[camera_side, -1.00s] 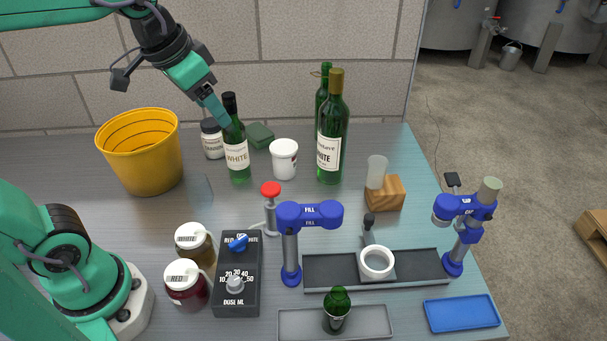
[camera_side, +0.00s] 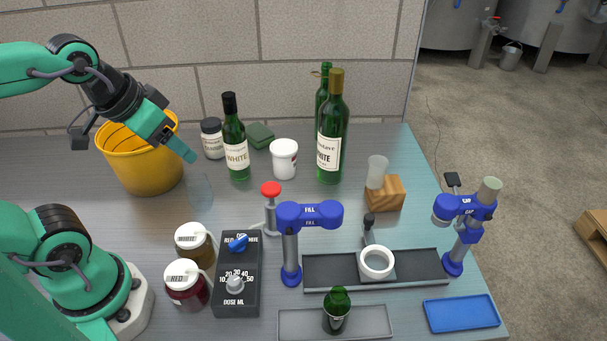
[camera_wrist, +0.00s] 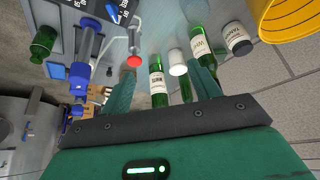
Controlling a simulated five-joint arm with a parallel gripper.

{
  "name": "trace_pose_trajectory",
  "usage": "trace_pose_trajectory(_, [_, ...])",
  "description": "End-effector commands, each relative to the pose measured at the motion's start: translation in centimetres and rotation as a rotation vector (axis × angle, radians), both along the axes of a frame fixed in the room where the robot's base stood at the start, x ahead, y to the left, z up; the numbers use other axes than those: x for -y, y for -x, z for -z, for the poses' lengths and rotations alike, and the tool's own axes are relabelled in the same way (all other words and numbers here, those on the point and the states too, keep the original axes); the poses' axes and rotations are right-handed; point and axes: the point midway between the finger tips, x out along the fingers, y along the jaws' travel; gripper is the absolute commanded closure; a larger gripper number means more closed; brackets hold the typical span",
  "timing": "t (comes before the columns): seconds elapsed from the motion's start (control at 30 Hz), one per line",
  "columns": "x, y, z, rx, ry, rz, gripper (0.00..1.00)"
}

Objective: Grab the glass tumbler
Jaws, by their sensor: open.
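The glass tumbler (camera_side: 200,190) is a faint, clear upright shape on the grey worktop, right of the yellow bucket.
The yellow bucket (camera_side: 150,165) stands close behind my gripper. A white-label bottle (camera_side: 235,150) and a lidded jar (camera_side: 212,140) stand behind right. Two sauce-like jars (camera_side: 187,285) and a dosing box (camera_side: 238,290) lie in front. Taller bottles (camera_side: 331,140) stand farther right.

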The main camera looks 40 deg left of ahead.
Motion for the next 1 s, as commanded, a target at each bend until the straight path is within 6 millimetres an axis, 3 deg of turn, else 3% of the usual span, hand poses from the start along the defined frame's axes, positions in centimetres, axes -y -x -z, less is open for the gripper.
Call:
trace_pose_trajectory(0.3, [0.01, -0.01, -0.02, 0.000, 0.000, 0.001, 0.38])
trace_pose_trajectory(0.43, [0.01, -0.01, -0.02, 0.000, 0.000, 0.001, 0.17])
trace_pose_trajectory(0.77, [-0.04, -0.08, 0.02, -0.003, 0.003, -0.008, 0.17])
trace_pose_trajectory(1.0, [-0.67, -0.97, 0.82, -0.048, 0.043, -0.113, 0.17])
